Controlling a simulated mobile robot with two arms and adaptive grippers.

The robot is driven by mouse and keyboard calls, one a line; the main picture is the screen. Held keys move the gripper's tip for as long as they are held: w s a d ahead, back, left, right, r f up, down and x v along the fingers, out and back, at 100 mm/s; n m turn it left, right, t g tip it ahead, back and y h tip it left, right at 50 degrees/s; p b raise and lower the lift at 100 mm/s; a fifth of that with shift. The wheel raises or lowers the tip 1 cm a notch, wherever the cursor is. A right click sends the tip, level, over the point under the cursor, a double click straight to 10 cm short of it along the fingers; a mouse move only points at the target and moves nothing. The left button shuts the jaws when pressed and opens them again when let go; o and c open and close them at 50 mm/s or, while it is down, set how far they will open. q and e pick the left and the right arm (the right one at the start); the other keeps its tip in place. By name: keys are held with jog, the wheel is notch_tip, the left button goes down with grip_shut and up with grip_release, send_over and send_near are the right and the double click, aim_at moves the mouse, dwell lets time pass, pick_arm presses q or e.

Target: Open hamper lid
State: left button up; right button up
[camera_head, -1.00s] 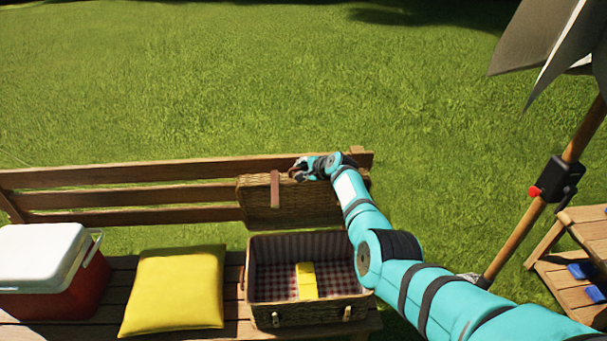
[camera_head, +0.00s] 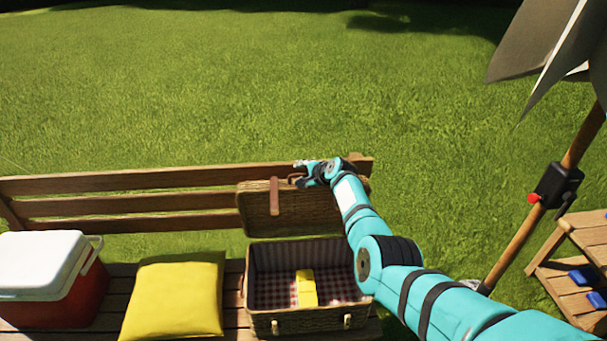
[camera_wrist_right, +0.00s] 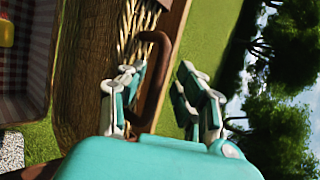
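The wicker hamper (camera_head: 290,322) sits on the bench with its checked lining showing. Its lid (camera_head: 255,212) stands upright at the back, against the bench backrest, so the hamper is open. A brown leather handle (camera_wrist_right: 161,82) on the lid edge shows in the right wrist view. My right gripper (camera_head: 301,168) is at the lid's top edge, and its fingers (camera_wrist_right: 163,98) are spread apart, with the handle between or just beyond them. I see no grip on it. My left gripper is in neither view.
A yellow block (camera_head: 306,288) lies inside the hamper. A yellow cushion (camera_head: 175,295) and a red cooler with a white lid (camera_head: 40,262) are to the left on the bench. A wooden pole (camera_head: 515,240) stands at right. Grass behind the bench is clear.

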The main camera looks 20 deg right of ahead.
jog(key=shift+f, duration=0.1)
jog(key=v, duration=1.2)
dwell(0.4)
